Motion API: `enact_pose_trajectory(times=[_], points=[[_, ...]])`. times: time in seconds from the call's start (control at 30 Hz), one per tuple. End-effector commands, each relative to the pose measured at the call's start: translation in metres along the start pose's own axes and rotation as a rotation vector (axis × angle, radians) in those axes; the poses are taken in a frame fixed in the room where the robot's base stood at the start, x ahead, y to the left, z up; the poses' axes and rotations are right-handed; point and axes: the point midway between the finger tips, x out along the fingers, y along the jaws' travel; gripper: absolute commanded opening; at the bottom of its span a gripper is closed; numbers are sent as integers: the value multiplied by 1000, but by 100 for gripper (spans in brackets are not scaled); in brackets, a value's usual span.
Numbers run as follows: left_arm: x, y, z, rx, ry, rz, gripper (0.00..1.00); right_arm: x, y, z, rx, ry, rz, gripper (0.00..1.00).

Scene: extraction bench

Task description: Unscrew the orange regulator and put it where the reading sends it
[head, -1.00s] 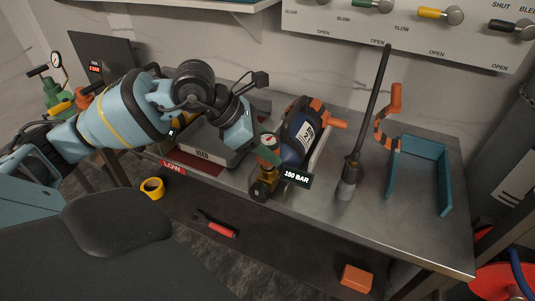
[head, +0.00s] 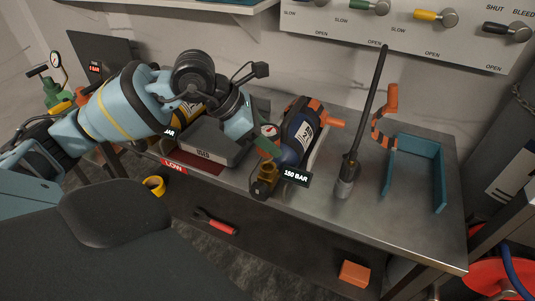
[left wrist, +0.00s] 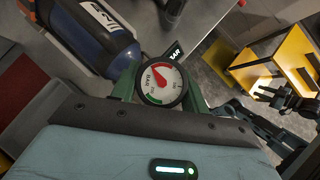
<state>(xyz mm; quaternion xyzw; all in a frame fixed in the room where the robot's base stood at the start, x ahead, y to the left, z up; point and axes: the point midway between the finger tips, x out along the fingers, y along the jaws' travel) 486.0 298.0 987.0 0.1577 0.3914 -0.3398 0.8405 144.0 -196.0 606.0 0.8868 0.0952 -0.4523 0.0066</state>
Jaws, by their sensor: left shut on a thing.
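My left gripper (head: 262,142) is shut on the regulator, close to the front end of the blue cylinder (head: 299,130). The regulator's round white gauge (head: 270,130) has a red face patch; it also shows in the left wrist view (left wrist: 160,82), between green pieces at the jaws. The regulator's body is mostly hidden, so I cannot see its orange colour. I cannot tell whether regulator and valve still touch.
A dark upright tool (head: 345,187), an orange-striped hook (head: 388,105) and a teal bracket (head: 440,172) stand right. The bench front right is clear.

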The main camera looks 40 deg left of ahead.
Motion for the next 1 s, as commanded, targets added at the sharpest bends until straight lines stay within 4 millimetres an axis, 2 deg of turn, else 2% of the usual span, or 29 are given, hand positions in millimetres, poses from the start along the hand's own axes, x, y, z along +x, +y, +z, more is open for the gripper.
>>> enact_pose_trajectory(times=[0.43,1.0], points=[[-10,0,9,1,-4,1,8,-8,-1,-3,0,0,0,36],[-10,0,9,1,-2,1,8,-4,1,-13,-3,20,3,36]])
